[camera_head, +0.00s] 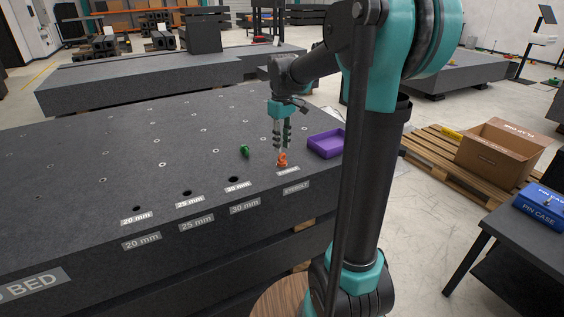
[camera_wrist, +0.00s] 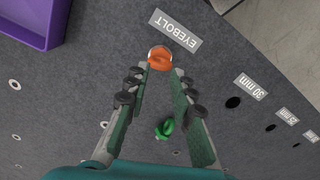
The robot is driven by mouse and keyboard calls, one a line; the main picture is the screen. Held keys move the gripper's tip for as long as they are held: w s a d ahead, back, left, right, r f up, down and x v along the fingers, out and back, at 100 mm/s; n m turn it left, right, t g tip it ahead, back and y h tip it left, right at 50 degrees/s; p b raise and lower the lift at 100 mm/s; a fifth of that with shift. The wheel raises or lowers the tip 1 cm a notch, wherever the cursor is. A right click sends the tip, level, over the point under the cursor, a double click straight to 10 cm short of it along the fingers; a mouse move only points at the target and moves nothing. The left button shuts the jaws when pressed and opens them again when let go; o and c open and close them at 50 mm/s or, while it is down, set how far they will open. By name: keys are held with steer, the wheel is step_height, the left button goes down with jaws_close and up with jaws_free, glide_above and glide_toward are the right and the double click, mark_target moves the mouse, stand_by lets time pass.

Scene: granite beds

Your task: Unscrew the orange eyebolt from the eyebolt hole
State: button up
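The orange eyebolt (camera_head: 282,159) stands upright in the granite bed, just behind the label reading EYEBOLT. It also shows in the wrist view (camera_wrist: 160,58), at the far end between my fingertips. My gripper (camera_head: 281,146) points down right over the eyebolt, with its fingers apart on either side. In the wrist view the gripper (camera_wrist: 160,72) shows a gap between its fingers; I cannot tell whether the tips touch the eyebolt. The eyebolt hole is hidden under the eyebolt.
A green eyebolt-like piece (camera_head: 244,151) sits on the bed left of my gripper. A purple tray (camera_head: 326,143) lies to the right. Labelled holes of 20, 25 and 30 mm (camera_head: 232,179) line the front edge. A cardboard box (camera_head: 500,147) and blue pin case (camera_head: 541,207) are further right.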

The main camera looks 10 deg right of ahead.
steer(key=shift+f, duration=0.1)
steer(key=shift+f, duration=0.6)
jaws_close()
stand_by(0.5)
